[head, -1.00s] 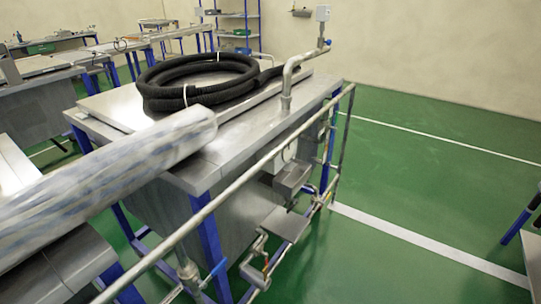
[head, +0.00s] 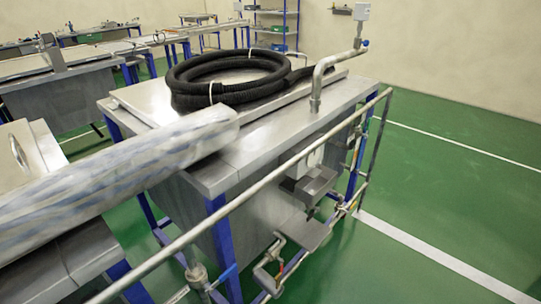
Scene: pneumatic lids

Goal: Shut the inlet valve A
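No label for inlet valve A can be read, so I cannot tell which valve it is. A valve with a blue lever (head: 223,276) sits on piping at the lower left of the bench. A small blue handle (head: 365,43) shows at the top of the bent grey pipe (head: 316,88), below a grey box (head: 362,11). More pipe fittings (head: 268,274) with a touch of orange hang below the bench's front side. Whether these valves are open or shut is too small to tell. My gripper is not in view.
A metal bench (head: 240,153) with blue legs carries a coiled black hose (head: 232,97). A long metal rail (head: 262,183) runs along its front. A plastic-wrapped roll (head: 120,165) juts in from the left. Green floor (head: 450,180) is clear at the right.

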